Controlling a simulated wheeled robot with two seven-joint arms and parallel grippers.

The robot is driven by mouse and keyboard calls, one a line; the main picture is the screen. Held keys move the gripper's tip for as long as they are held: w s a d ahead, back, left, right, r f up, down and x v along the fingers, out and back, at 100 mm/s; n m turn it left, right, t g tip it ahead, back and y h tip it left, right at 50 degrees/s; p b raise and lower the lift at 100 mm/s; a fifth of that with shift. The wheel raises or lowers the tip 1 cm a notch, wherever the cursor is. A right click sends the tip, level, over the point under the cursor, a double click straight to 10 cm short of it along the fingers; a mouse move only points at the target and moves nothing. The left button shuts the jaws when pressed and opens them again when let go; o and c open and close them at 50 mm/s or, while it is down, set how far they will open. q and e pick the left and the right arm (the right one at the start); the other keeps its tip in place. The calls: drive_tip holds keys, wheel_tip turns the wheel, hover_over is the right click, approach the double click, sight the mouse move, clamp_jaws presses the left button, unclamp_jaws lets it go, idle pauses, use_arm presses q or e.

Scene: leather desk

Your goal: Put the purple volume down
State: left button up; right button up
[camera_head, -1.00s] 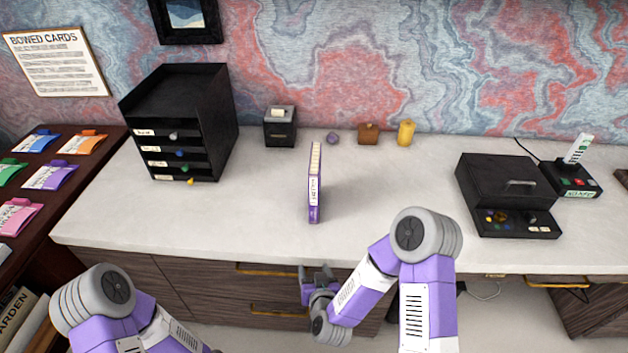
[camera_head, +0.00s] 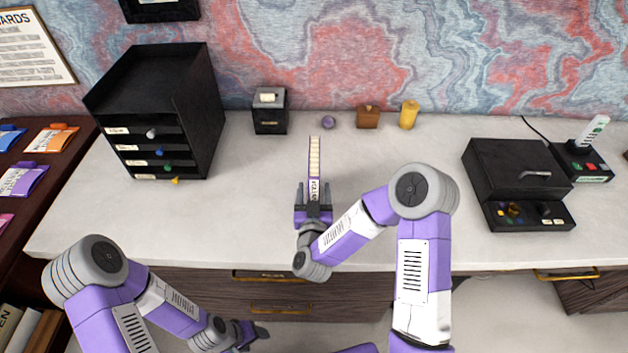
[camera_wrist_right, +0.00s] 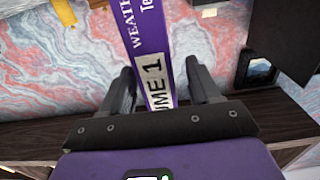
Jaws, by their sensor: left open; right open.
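The purple volume (camera_head: 314,160) stands upright near the middle of the pale desk (camera_head: 400,150), its spine toward me. In the right wrist view the volume (camera_wrist_right: 148,40) shows a purple spine with a "VOLUME 1" label. My right gripper (camera_head: 313,192) is open at the near end of the volume. In its wrist view the fingers of this gripper (camera_wrist_right: 160,70) stand on either side of the spine, with visible gaps. My left gripper (camera_head: 256,333) is open, low in front of the desk, away from the volume.
A black drawer tower (camera_head: 160,110) stands at the left. A small black box (camera_head: 270,112), a purple ball (camera_head: 328,122), a brown block (camera_head: 368,117) and a yellow cylinder (camera_head: 408,114) line the back. A black case (camera_head: 515,180) stands right. Desk space beside the volume is clear.

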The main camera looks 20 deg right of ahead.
drive_tip(key=x, duration=0.3)
drive_tip(key=shift+w, duration=0.1)
drive_tip(key=shift+c, duration=0.3)
clamp_jaws()
